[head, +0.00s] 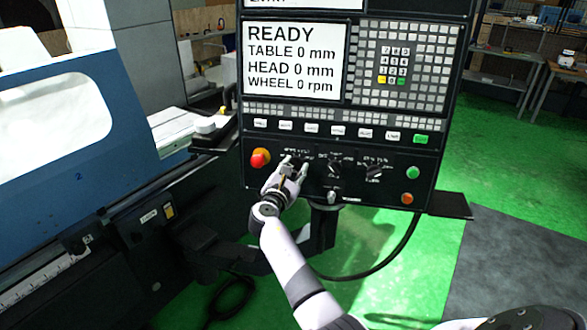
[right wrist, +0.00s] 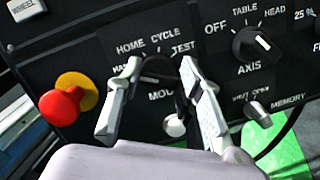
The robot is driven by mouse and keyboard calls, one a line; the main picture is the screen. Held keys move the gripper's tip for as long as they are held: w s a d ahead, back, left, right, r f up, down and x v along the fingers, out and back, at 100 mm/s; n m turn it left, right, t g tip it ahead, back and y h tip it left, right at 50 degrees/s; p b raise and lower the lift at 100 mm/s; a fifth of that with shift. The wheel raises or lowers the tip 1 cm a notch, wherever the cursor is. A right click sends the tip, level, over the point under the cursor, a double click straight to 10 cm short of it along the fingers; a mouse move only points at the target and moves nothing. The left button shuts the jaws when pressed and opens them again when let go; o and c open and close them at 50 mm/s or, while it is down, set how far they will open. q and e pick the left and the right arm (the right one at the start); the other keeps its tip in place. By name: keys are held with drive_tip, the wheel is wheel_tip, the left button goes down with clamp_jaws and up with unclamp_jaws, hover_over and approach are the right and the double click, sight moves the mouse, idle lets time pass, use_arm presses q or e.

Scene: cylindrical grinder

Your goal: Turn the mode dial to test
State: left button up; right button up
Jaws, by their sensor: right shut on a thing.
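The black mode dial (right wrist: 158,73) is on the dark control panel, with the labels HOME, CYCLE and TEST around its top and a partly covered label at its left. My right gripper (right wrist: 161,84) has its two pale fingers on either side of the dial and is shut on it. The dial's pointer is hard to make out between the fingers, so its setting cannot be told. In the head view my right gripper (head: 292,170) reaches up to the panel's lower left and hides most of the dial. My left gripper is not in view.
A red emergency knob (head: 260,158) on a yellow base sits just left of the gripper. The axis dial (right wrist: 257,44) and a silver lever (right wrist: 257,113) are to its right. Another silver knob (right wrist: 174,127) is just below. The screen (head: 294,60) reads READY.

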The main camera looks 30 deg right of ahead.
drive_tip(key=c, duration=0.5)
